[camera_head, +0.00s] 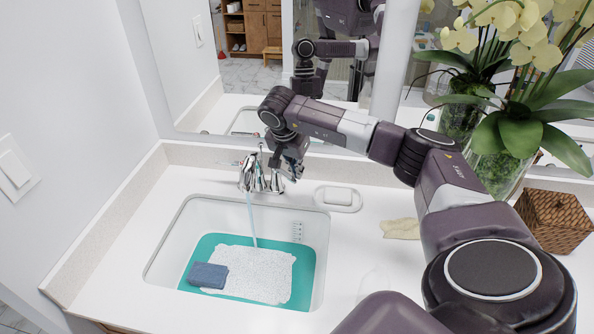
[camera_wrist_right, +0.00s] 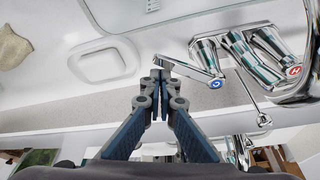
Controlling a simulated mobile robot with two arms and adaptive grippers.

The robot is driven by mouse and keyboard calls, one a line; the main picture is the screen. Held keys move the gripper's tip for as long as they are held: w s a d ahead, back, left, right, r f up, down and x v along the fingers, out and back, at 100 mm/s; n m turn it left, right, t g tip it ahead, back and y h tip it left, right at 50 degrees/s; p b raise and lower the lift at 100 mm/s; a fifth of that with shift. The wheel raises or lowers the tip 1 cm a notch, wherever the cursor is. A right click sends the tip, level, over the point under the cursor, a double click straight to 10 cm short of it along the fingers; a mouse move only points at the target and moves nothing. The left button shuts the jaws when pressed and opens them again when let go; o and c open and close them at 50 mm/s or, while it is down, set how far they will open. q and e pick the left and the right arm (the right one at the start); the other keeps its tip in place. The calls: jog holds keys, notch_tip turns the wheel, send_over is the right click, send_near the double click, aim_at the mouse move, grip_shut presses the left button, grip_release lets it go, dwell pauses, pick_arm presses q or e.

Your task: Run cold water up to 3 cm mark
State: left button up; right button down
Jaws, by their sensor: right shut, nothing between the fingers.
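A white basin (camera_head: 168,250) is sunk in the counter. A chrome faucet (camera_head: 248,172) runs a thin stream of water (camera_head: 252,222) into it. A small marked scale (camera_head: 297,232) is on the basin's back wall; its marks are too small to read. The cold handle (camera_wrist_right: 200,77), with a blue dot, shows in the right wrist view, and the red-marked hot handle (camera_wrist_right: 275,52) stands beyond it. My right gripper (camera_wrist_right: 160,74) is shut and empty, its tips at the end of the cold lever; contact is unclear. It also shows in the head view (camera_head: 294,172). My left gripper is out of view.
A teal mat (camera_head: 306,272), a white speckled patch (camera_head: 262,278) and a blue block (camera_head: 208,276) are in the basin. A soap dish (camera_head: 338,198), a beige cloth (camera_head: 401,229), a wicker box (camera_head: 553,220) and an orchid (camera_head: 520,125) stand right. A mirror backs the counter.

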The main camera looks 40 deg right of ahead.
jog(key=w+p+v, duration=0.1)
jog(key=p+v, duration=0.6)
jog(key=v, duration=0.3)
jog(key=shift+a, duration=0.15)
jog(key=shift+w, duration=0.2)
dwell(6.7)
